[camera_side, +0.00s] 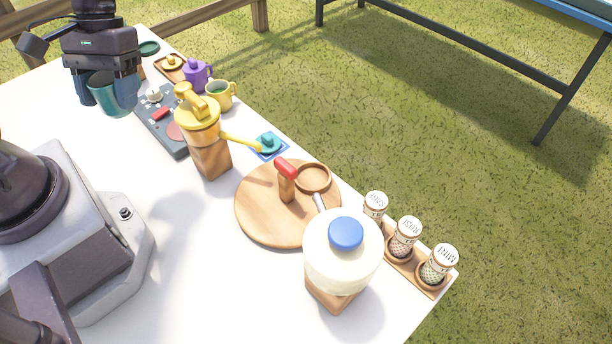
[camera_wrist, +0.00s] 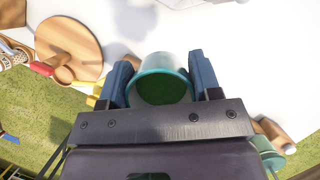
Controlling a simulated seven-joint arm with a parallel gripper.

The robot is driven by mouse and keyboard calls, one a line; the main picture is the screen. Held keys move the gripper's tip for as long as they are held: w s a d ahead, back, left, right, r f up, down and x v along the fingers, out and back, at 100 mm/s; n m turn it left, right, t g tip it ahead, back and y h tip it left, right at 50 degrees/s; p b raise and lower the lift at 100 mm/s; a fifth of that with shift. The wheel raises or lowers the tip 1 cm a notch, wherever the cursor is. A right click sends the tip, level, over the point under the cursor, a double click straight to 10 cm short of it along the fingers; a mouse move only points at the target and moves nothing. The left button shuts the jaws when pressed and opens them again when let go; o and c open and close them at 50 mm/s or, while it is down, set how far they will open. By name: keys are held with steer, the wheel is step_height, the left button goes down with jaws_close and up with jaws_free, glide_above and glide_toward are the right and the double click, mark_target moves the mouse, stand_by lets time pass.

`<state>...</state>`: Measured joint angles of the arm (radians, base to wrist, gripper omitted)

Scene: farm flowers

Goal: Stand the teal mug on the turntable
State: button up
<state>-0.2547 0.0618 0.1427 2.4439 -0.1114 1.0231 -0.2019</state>
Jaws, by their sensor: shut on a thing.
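The teal mug (camera_side: 112,95) is held between the two blue fingers of my gripper (camera_side: 106,92), raised above the back left of the white table. In the wrist view the mug (camera_wrist: 162,79) sits between the fingers with its round opening toward the camera; the inside looks dark green. The round wooden turntable (camera_side: 262,222) is at the middle right of the table, well apart from my gripper. A red-topped wooden piece (camera_side: 286,181) and a small round wooden dish (camera_side: 313,178) are on it. The turntable also shows at the upper left of the wrist view (camera_wrist: 80,40).
A yellow-lidded wooden pot (camera_side: 205,135) with a long spout stands between my gripper and the turntable. A cream jar with a blue knob (camera_side: 343,262) overlaps the turntable's front right. Shakers (camera_side: 405,238) stand at the right. A dark panel (camera_side: 166,122) and cups line the back. The turntable's left part is bare.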

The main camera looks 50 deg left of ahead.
step_height(320, 180, up, 4)
steer(key=shift+r, duration=0.1)
steer(key=w+d+n, duration=0.1)
steer(key=w+d, duration=0.1)
steer(key=w, duration=0.2)
steer(key=w+d+n, duration=0.1)
steer(key=w+d, duration=0.1)
steer(key=w, duration=0.2)
steer(key=w+d+n+t+h, duration=0.1)
steer(key=w+d, duration=0.1)
steer(key=w, duration=0.1)
steer(key=shift+w+d+r+n, duration=0.1)
steer(key=shift+w+r+n, duration=0.1)
steer(key=shift+w+n, duration=0.2)
steer(key=w+d+n+t, duration=0.1)
steer(key=w+d+n, duration=0.2)
steer(key=w+d, duration=0.45)
steer(key=n+h, duration=0.1)
steer(key=n, duration=0.1)
glide_above(315, 182)
steer(key=shift+t, duration=0.4)
step_height(315, 182, down, 17)
steer(key=shift+f, duration=2.2)
steer(key=shift+f, duration=0.1)
steer(key=o, duration=0.8)
